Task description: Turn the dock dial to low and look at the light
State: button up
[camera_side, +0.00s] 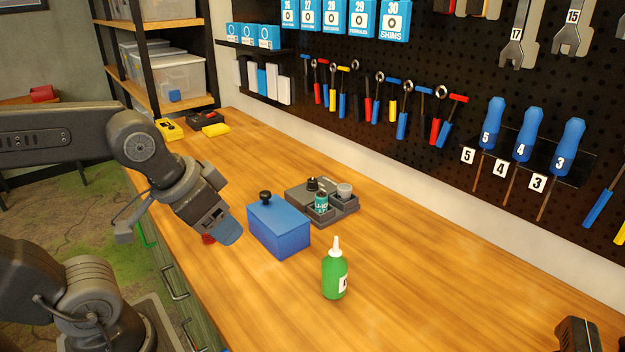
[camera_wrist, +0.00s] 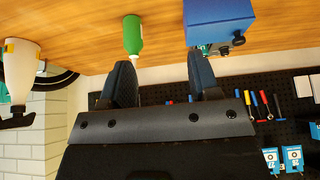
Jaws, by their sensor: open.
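The grey dock (camera_side: 345,207) sits on the bench behind the blue box. It holds a black knob (camera_side: 313,184), a teal labelled jar (camera_side: 321,202) and a grey round piece (camera_side: 344,190). I cannot tell which of these is the dial or how it is set, and I cannot make out a light. My gripper (camera_side: 229,232) is left of the blue box, apart from it and away from the dock. In the wrist view my gripper (camera_wrist: 162,82) has its two fingers spread with nothing between them.
The blue box (camera_side: 279,230) with a black knob stands between my gripper and the dock. A green bottle (camera_side: 335,274) stands upright in front. A small red thing (camera_side: 208,239) is partly hidden by my gripper.

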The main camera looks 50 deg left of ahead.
jog(key=w+a+r+n, duration=0.1)
jog(key=w+a+r, duration=0.2)
jog(key=w, duration=0.5)
jog(key=n+g+y, duration=0.1)
jog(key=n+y, duration=0.1)
jog(key=n, duration=0.1)
send_over(312, 179)
jog(key=s+d, duration=0.3)
jog(key=s, duration=0.2)
notch_tip(312, 179, down, 3)
jog(key=shift+n, duration=0.3)
jog(key=x, duration=1.4)
jog(key=shift+s+a+f, duration=0.1)
jog(key=shift+s, duration=0.3)
jog(key=c, duration=0.9)
